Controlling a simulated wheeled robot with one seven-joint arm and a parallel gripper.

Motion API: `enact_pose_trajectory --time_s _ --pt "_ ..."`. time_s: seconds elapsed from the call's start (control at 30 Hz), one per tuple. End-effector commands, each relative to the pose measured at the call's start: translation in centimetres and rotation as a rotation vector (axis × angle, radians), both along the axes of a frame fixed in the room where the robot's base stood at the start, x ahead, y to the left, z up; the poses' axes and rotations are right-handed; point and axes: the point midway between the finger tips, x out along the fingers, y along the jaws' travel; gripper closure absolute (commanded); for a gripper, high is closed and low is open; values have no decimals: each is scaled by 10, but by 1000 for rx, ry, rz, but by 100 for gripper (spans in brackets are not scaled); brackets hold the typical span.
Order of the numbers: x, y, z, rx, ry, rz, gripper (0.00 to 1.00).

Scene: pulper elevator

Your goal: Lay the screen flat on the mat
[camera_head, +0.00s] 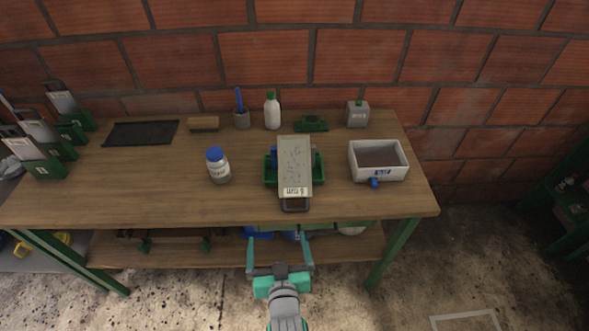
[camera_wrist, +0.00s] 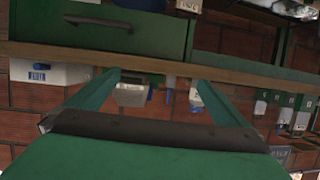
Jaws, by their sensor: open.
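A grey screen (camera_head: 294,160) with a "6 mm" label and a dark handle at its near end lies on a green machine (camera_head: 270,172) in the middle of the bench. It appears upside down in the wrist view (camera_wrist: 132,94). The dark mat (camera_head: 140,133) lies bare at the back left of the bench. Other screens (camera_head: 36,130) stand upright in green holders at the far left. My gripper (camera_head: 279,242) is open and empty in front of the bench's near edge, apart from the screen and its handle. Its fingers also show in the wrist view (camera_wrist: 156,80).
A white jar with a blue lid (camera_head: 218,166) stands left of the machine, and a grey tub (camera_head: 378,163) stands right. A brush (camera_head: 203,124), pen cup (camera_head: 242,119), bottle (camera_head: 272,112) and grey can (camera_head: 357,114) line the back. The bench's front left is clear.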

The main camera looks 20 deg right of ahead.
Motion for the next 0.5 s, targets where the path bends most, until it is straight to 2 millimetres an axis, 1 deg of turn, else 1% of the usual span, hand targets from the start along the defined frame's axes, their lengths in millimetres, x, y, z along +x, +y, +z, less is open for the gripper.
enact_pose_trajectory --time_s 0.03,0.2,0.33,0.4,0.5 --pt "15 -9 12 -2 -6 -11 0" --pt "53 -36 44 0 16 -42 0" --pt "74 -56 70 0 30 -63 0" --pt "83 -65 83 0 38 -72 0" --pt "90 -74 96 0 47 -82 0"
